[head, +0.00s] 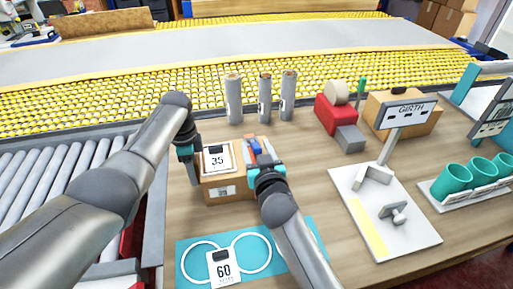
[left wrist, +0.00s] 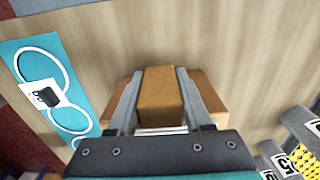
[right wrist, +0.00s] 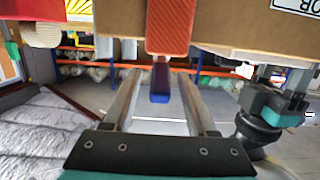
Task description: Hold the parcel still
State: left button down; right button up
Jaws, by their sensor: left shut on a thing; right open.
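The parcel (head: 228,189) is a brown cardboard box on the wooden bench, with a white "35" card (head: 217,158) on top. My left gripper (head: 192,168) is shut on the parcel at its left side; in the left wrist view the cardboard (left wrist: 160,92) sits between its fingers. My right gripper (head: 262,165) is open at the parcel's right end. A red and blue piece (head: 254,147) shows there; in the right wrist view its blue end (right wrist: 160,84) lies between the open fingers, contact unclear. The parcel (right wrist: 240,32) fills the top of that view.
A teal mat (head: 300,232) with white rings and a "60" card lies in front. Several grey rolls (head: 233,98) stand behind. A white "GIRTH" stand (head: 375,225), a red device (head: 334,115) and teal cups (head: 452,182) are to the right. A roller conveyor (head: 60,180) borders the left.

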pick_arm(q)
jog(key=shift+a, duration=0.1)
pick_arm(e)
jog(key=v, duration=1.2)
pick_arm(q)
jog(key=shift+c, duration=1.2)
grip_release()
